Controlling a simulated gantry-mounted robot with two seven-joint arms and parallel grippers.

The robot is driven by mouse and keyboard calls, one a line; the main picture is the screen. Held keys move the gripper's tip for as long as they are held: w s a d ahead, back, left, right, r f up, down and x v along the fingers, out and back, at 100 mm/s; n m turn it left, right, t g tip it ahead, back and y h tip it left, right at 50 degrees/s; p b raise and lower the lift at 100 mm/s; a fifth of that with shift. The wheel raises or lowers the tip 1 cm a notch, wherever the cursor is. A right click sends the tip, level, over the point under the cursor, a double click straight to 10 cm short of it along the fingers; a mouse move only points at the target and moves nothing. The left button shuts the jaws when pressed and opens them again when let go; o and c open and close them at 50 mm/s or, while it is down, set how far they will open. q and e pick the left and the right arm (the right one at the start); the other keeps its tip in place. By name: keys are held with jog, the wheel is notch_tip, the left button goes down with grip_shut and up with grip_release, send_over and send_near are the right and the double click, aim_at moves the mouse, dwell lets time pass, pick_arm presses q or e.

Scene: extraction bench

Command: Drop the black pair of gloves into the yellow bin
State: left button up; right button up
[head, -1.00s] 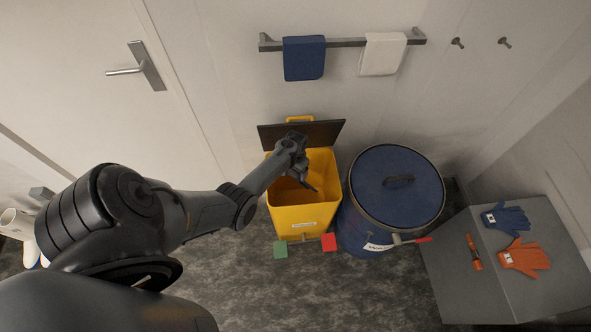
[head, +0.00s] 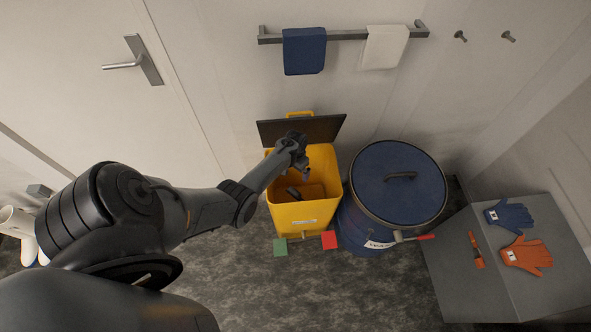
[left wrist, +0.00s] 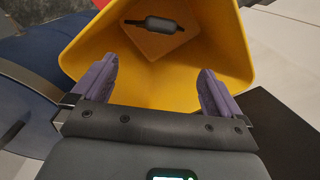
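The yellow bin (head: 305,216) stands on the floor with its dark lid raised at the back. A black bundle (left wrist: 160,24), which looks like the black gloves, lies on the bin's bottom. It shows as a dark shape (head: 292,193) inside the bin in the head view. My left gripper (head: 305,172) is above the bin's opening. In the left wrist view its purple fingers (left wrist: 160,85) are spread wide with nothing between them, apart from the bundle below. My right gripper is in neither view.
A blue drum (head: 397,185) with a lid stands right beside the bin. A grey cabinet (head: 505,285) at the right holds blue gloves (head: 511,217), orange gloves (head: 526,256) and an orange-handled tool (head: 475,250). Towels hang on a rail (head: 345,36) above.

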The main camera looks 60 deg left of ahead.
pick_arm(q)
notch_tip(320, 180, up, 11)
jog(key=p, duration=0.3)
jog(key=s+d+f+m+g+y, duration=0.1)
jog(key=s+d+f, duration=0.15)
jog(key=s, duration=0.45)
jog(key=s+d+f+m+g+y, duration=0.1)
jog(key=s+d+f, duration=0.1)
jog(key=s+f, duration=0.35)
jog(key=s+d+r+m+t, duration=0.2)
jog(key=d+r, duration=0.5)
jog(key=d, duration=0.3)
jog(key=s+d+r+m+t, duration=0.1)
jog(key=s+d+r+m, duration=0.2)
jog(key=d+r, duration=0.5)
jog(key=w+d+r+t+h, duration=0.2)
jog(key=w+d+r+t, duration=0.1)
jog(key=d+r, duration=0.7)
notch_tip(320, 180, up, 17)
jog(key=a+p, duration=0.1)
jog(key=p, duration=1.6)
jog(key=shift+s+a+r+p, duration=0.15)
jog(key=shift+s+r+p, duration=0.05)
jog(key=shift+p, duration=0.15)
